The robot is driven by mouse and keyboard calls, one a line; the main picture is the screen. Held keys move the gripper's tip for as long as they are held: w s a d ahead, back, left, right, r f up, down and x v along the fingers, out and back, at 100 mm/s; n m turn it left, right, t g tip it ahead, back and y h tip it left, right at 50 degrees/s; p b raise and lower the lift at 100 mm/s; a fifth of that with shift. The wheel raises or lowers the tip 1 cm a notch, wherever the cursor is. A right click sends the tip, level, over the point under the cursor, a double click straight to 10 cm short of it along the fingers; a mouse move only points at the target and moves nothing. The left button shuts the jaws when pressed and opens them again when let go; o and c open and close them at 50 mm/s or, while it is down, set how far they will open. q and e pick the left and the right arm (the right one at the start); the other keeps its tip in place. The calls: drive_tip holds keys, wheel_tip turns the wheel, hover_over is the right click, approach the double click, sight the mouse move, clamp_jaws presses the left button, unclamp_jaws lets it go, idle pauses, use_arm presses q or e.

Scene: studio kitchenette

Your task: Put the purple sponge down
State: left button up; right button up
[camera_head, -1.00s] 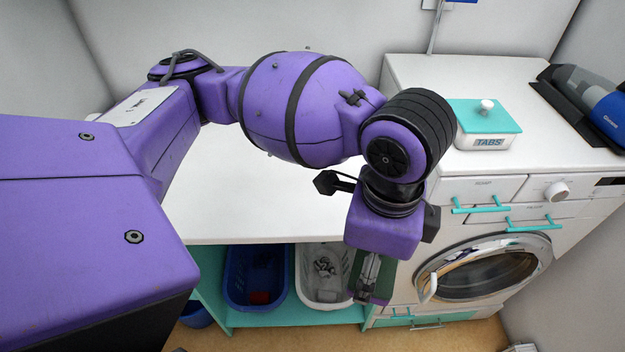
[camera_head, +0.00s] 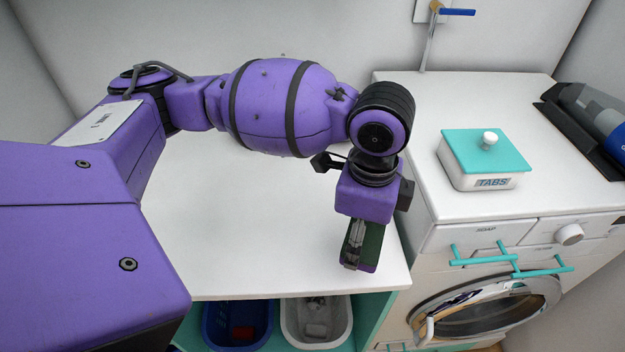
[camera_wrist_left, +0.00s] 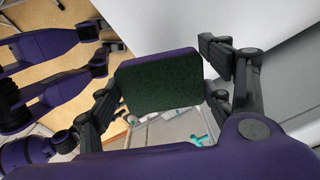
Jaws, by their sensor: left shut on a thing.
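The purple sponge (camera_head: 371,250) has a dark green scouring face and a purple edge. My left gripper (camera_head: 354,248) is shut on it. In the head view, they appear over the front right part of the white worktop (camera_head: 250,225), close to its front edge. I cannot tell how high the sponge is above it. In the left wrist view, the green face of the sponge (camera_wrist_left: 165,82) sits between the two fingers of the left gripper (camera_wrist_left: 163,90).
A washing machine (camera_head: 500,300) stands at the right, with a white tabs box with a teal lid (camera_head: 486,151) on top. A blue basket (camera_head: 237,322) and a white basket (camera_head: 317,318) sit below the worktop. The middle of the worktop is bare.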

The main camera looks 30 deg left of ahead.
use_arm(q)
drive_tip(key=w+f, duration=0.1)
drive_tip(key=w+a+f, duration=0.1)
drive_tip(key=f, duration=0.1)
drive_tip(key=w+f, duration=0.1)
drive_tip(key=shift+w+a+f+b, duration=0.1)
drive_tip(key=shift+a+f+b, duration=0.1)
drive_tip(key=shift+f+b, duration=0.15)
drive_tip(key=f, duration=0.3)
drive_tip(key=shift+w+a+f, duration=0.1)
drive_tip(key=shift+w+f, duration=0.1)
drive_tip(key=shift+w, duration=0.05)
use_arm(e)
drive_tip(key=shift+w+f, duration=0.1)
drive_tip(key=shift+w, duration=0.5)
use_arm(q)
drive_tip(key=shift+f, duration=0.2)
use_arm(e)
drive_tip(key=shift+d, duration=0.1)
use_arm(q)
drive_tip(key=o, duration=1.1)
use_arm(e)
drive_tip(key=shift+s, duration=0.1)
use_arm(q)
drive_tip(key=shift+r, duration=0.1)
use_arm(e)
drive_tip(key=shift+f, duration=0.1)
